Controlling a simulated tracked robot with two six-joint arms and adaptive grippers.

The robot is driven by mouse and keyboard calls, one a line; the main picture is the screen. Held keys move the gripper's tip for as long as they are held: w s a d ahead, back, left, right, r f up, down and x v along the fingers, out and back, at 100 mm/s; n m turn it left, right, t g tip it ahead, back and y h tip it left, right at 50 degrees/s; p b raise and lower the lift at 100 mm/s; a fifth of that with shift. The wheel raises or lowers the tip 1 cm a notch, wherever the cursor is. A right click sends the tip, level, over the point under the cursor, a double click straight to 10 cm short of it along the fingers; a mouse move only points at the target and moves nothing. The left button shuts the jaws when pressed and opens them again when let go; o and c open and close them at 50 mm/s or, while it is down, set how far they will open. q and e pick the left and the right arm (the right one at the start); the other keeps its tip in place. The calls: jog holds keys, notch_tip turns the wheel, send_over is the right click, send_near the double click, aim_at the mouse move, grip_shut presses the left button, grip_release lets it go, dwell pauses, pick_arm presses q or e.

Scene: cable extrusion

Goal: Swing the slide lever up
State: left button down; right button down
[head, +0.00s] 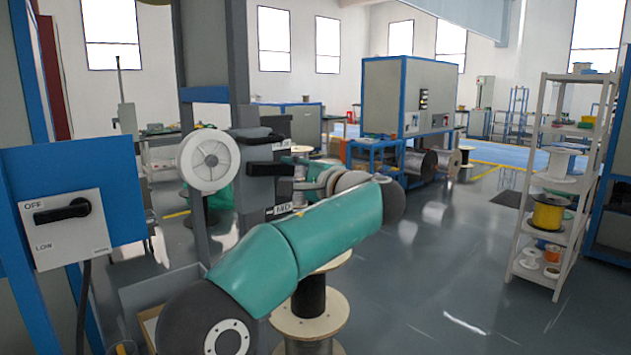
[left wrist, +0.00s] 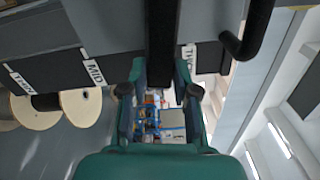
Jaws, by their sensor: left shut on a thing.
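The slide lever (head: 264,169) is a black bar sticking out of the grey machine box (head: 254,195). In the left wrist view the lever (left wrist: 162,40) runs between my two teal fingers, and it lies between the MID label (left wrist: 93,71) and another label (left wrist: 189,60). In the head view my teal forearm hides the lower part of the box. My right gripper is not in view.
A second, bent black handle (left wrist: 249,36) sits beside the lever; in the head view a black handle (head: 262,139) is above it. A white reel (head: 208,160) is left of the box. A blue panel (head: 75,190) with an OFF/LOW switch stands at far left. Wooden spools (head: 310,318) stand below my arm.

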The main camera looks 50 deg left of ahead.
pick_arm(q)
jog(key=shift+s+a+r, duration=0.2)
jog(key=shift+r, duration=0.1)
jog(key=c, duration=0.9)
grip_release()
jog(key=shift+a+f, duration=0.15)
jog(key=shift+a, duration=0.05)
jog(key=shift+d, duration=0.2)
jog(key=shift+w+f, duration=0.1)
jog(key=d, duration=1.2)
jog(key=shift+w, duration=0.3)
